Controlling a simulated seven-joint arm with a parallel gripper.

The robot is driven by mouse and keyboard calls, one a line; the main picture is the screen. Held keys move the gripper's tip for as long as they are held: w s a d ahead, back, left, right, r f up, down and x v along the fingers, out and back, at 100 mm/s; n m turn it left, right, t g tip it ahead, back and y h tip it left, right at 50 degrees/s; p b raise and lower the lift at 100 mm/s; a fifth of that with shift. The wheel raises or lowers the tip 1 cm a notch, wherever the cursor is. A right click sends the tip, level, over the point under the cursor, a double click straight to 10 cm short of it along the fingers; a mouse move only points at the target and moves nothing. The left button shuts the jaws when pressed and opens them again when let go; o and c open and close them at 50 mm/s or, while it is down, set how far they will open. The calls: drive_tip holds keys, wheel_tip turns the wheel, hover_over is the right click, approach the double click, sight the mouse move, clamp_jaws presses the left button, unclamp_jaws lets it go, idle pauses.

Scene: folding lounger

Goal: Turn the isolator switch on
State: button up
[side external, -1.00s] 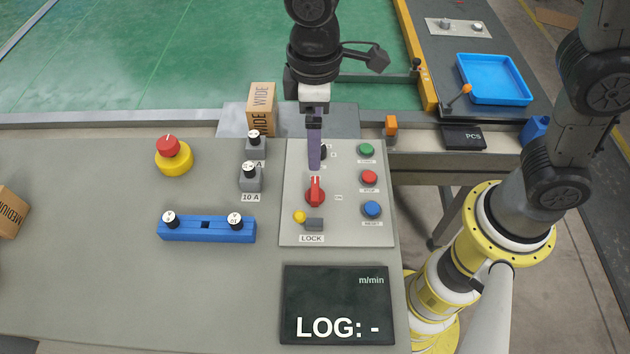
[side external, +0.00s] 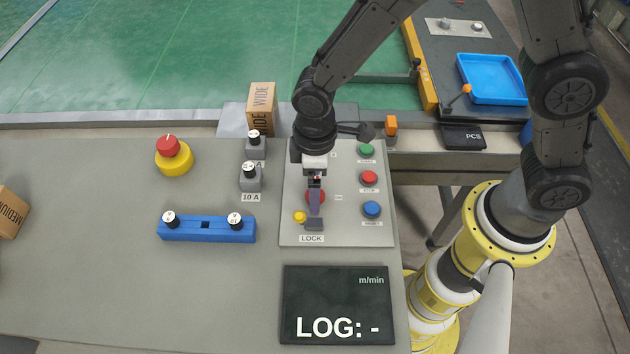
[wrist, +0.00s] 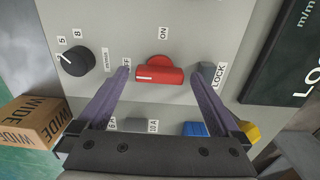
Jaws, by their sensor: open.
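The isolator switch (side external: 308,196) is a red rotary handle on the light grey control panel (side external: 290,232). In the wrist view the switch (wrist: 160,76) lies crosswise, its white mark at the left end towards the OFF label; the ON label (wrist: 163,33) is above it. My gripper (side external: 316,211) is over the panel, partly hiding the switch in the side view. In the wrist view my gripper (wrist: 159,73) is open, with one purple finger beyond each end of the handle. Contact with the handle cannot be told.
The grey LOCK block (wrist: 207,73) is close to the right finger; a yellow knob (side external: 299,216) sits beside it. A black dial (wrist: 73,60) is left of the switch. Green, red (side external: 370,178) and blue buttons line the panel's right. The display (side external: 338,305) reads "LOG: -".

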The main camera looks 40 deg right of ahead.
drive_tip(key=shift+f, duration=0.1)
drive_tip(key=c, duration=1.3)
drive_tip(key=shift+m, duration=0.3)
drive_tip(key=m, duration=0.3)
drive_tip(key=shift+m, duration=0.4)
drive_tip(key=m, duration=0.9)
drive_tip(key=shift+m, duration=2.2)
